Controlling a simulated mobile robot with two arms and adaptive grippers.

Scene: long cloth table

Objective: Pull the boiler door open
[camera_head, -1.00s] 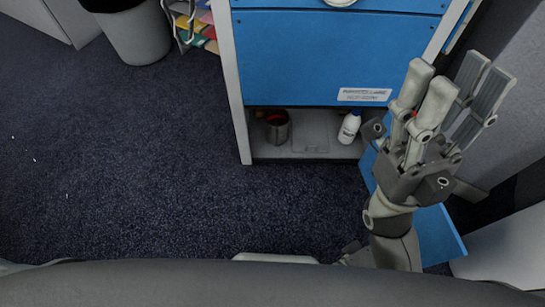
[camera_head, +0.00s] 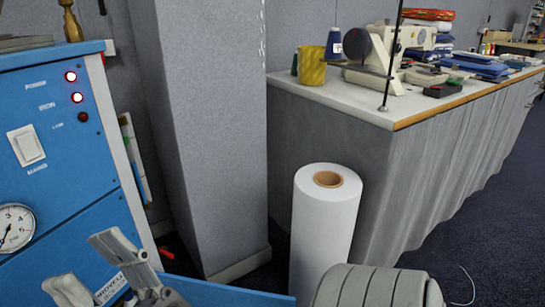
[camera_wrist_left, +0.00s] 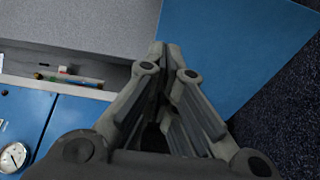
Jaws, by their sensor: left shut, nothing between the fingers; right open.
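The blue boiler (camera_head: 90,170) stands at the left in the head view, with a white switch, lit red lamps and a round gauge. A blue panel, which looks like the boiler door (camera_head: 225,294), sticks out at the bottom edge, standing away from the front. In the left wrist view a wide blue panel, apparently this door (camera_wrist_left: 235,45), stands swung out. My left gripper (camera_wrist_left: 171,48) is shut and empty, its fingertips overlapping the panel's edge in view; contact cannot be told. My right gripper (camera_head: 78,262) is open and empty in front of the boiler's lower front.
A grey pillar (camera_head: 205,130) stands right of the boiler. A white roll (camera_head: 325,230) stands on the floor beside the cloth-covered table (camera_head: 400,160), which carries a sewing machine (camera_head: 385,55).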

